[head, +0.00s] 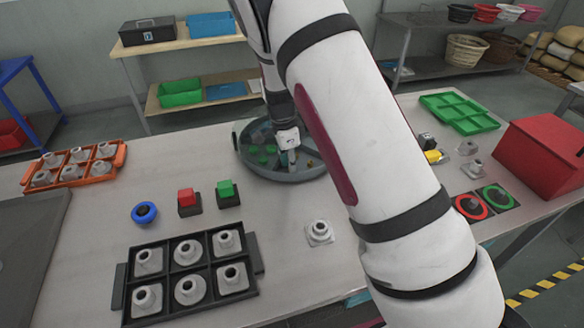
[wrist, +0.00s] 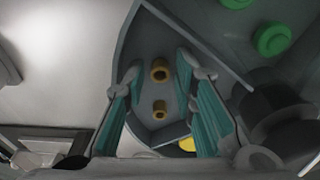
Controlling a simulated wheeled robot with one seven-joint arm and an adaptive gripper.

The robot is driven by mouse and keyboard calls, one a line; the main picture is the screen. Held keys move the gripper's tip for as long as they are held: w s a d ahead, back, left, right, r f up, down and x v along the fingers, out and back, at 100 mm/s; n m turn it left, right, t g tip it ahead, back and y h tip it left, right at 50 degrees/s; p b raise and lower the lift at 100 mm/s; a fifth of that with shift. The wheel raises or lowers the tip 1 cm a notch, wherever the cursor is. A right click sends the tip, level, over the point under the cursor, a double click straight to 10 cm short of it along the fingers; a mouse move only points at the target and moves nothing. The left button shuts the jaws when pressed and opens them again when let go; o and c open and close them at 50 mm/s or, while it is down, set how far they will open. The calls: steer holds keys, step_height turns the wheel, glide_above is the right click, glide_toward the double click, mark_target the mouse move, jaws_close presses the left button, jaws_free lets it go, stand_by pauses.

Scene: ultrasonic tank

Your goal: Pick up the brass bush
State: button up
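Two brass bushes show in the wrist view, a larger one (wrist: 160,70) and a smaller one (wrist: 159,109). Both lie in one wedge-shaped compartment of the round grey tank (head: 243,160). My gripper (wrist: 161,76) is open above them, with one teal-padded finger on each side in the picture. Nothing is visibly held, and I cannot tell its height above the bushes. In the head view my gripper (head: 291,160) reaches into the tank, and a small yellowish spot (head: 309,163) shows just right of it.
Green pieces (wrist: 272,39) lie in a neighbouring compartment behind a divider wall (wrist: 195,40). A yellow thing (wrist: 187,144) is partly hidden near the right finger. A black tray of grey parts (head: 205,245), a blue ring (head: 144,212) and a red box (head: 540,155) stand on the table.

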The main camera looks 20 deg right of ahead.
jaws_close()
stand_by(0.3)
